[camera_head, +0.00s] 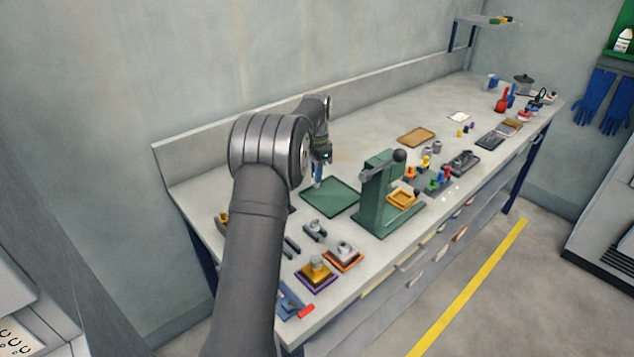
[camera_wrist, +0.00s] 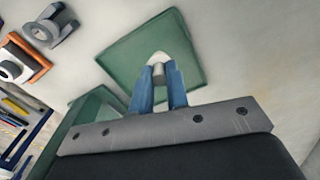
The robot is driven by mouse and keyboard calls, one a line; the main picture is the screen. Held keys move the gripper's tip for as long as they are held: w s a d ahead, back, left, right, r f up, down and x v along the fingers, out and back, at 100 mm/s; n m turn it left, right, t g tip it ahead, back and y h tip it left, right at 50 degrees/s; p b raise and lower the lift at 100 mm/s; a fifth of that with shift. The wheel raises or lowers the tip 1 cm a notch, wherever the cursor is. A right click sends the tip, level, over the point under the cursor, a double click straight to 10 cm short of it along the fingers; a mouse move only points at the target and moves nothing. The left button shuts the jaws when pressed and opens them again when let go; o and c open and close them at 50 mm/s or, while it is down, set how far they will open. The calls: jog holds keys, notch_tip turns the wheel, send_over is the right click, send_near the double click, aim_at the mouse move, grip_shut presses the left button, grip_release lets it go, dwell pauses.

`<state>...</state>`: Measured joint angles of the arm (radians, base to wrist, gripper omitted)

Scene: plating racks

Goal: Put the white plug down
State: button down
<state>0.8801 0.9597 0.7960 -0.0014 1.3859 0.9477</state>
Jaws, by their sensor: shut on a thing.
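My gripper (camera_wrist: 158,84) is shut on the white plug (camera_wrist: 157,58), whose pale rounded end shows between the blue fingertips in the wrist view. The plug is over the green mat (camera_wrist: 193,75); I cannot tell whether it touches the mat. In the head view my gripper (camera_head: 317,184) points down at the left part of the green mat (camera_head: 335,206). The plug is too small to make out clearly there.
A green press (camera_head: 372,195) stands just right of the mat. Grey fixtures (camera_head: 314,229) and a gold part on a purple base (camera_head: 316,272) are in front. A brown tray (camera_head: 416,137) lies farther back. Bench behind the mat is clear.

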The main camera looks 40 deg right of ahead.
jog(key=shift+f, duration=1.7)
jog(key=shift+f, duration=0.1)
jog(key=shift+f, duration=0.1)
jog(key=c, duration=1.4)
grip_release()
notch_tip(320, 180, up, 12)
jog(key=shift+r, duration=0.2)
